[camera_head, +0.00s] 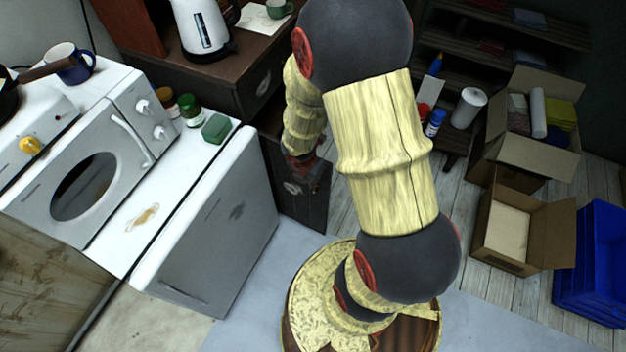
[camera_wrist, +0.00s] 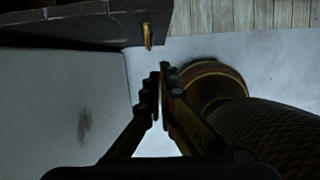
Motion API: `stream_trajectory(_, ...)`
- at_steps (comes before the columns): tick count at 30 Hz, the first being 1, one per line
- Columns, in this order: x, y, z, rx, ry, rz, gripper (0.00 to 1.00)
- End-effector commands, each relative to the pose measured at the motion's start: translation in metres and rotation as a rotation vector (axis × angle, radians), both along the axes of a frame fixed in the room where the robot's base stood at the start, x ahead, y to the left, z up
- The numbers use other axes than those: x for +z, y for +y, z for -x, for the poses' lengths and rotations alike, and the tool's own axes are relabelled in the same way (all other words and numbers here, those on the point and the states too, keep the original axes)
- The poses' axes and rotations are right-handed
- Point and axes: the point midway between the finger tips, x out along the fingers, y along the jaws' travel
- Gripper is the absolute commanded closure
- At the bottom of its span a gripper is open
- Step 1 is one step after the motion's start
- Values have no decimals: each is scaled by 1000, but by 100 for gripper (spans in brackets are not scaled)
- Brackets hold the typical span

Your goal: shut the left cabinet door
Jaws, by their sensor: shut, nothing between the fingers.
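The dark brown cabinet (camera_head: 250,88) stands at the upper middle of the head view, behind the white appliance. A dark panel (camera_head: 308,205) of its lower front shows below my gripper (camera_head: 299,163). The arm hides the front to its right, so I cannot tell how far the left door stands open. In the wrist view, a dark panel (camera_wrist: 85,24) crosses the upper left, with a brass handle (camera_wrist: 147,36) at its right end. My gripper (camera_wrist: 160,82) is shut and empty, below the handle in the picture and apparently apart from it.
The white appliance (camera_head: 215,235) stands close on the left, and its side (camera_wrist: 85,90) fills the left of the wrist view. An open cardboard box (camera_head: 505,232) and a blue crate (camera_head: 597,265) are on the right. Bare floor (camera_head: 485,325) lies in front.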

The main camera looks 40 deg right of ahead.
Motion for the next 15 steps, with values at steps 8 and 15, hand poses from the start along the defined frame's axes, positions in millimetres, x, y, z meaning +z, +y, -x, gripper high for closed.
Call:
stream_trajectory(8,-55,-11,-3,-2,2,0,100)
stream_trajectory(15,-73,-33,-11,-7,-1,0,100)
